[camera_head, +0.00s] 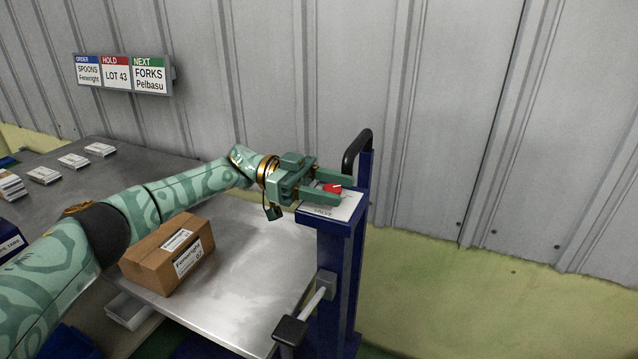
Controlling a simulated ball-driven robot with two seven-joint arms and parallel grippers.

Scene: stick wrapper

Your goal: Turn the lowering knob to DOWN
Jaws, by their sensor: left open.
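A small red knob (332,188) sits on the pale label plate (347,208) on top of a blue post (334,250). Part of a word shows on the plate's front; the knob's own markings are too small to read. My left gripper (338,188) is open, with one finger on the far side of the knob and one on the near side. I cannot tell whether the fingers touch the knob. My right gripper is not in view.
A cardboard box (150,262) stands on the metal table (250,275) under my left arm. A black handle (357,146) rises behind the post, and a lever with a black end (290,330) sticks out below. A sign board (122,74) hangs on the corrugated wall.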

